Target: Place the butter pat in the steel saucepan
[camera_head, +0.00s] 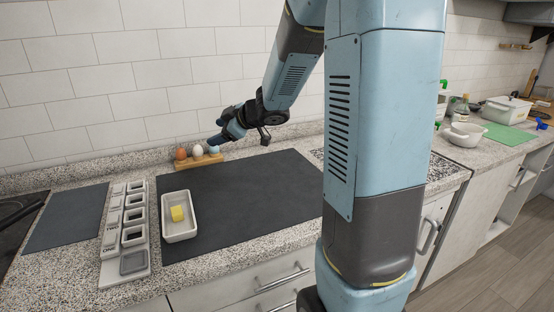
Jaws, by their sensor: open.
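The butter pat (178,213) is a small yellow block lying in a white rectangular dish (181,235), which stands on the left part of a large dark mat. I cannot make out a steel saucepan; my arm covers part of the counter. My gripper (213,140) is small in view, at the end of my blue wrist, above the back of the mat near the eggs. It is open and well apart from the butter, behind it and to its right. Its fingers are hard to make out.
The dark mat (250,190) is mostly clear. A wooden holder (199,162) with eggs stands near the tiled wall. A white rack with square compartments (138,264) stands left of the dish. White bowls (466,134) and a green board (507,137) are far right.

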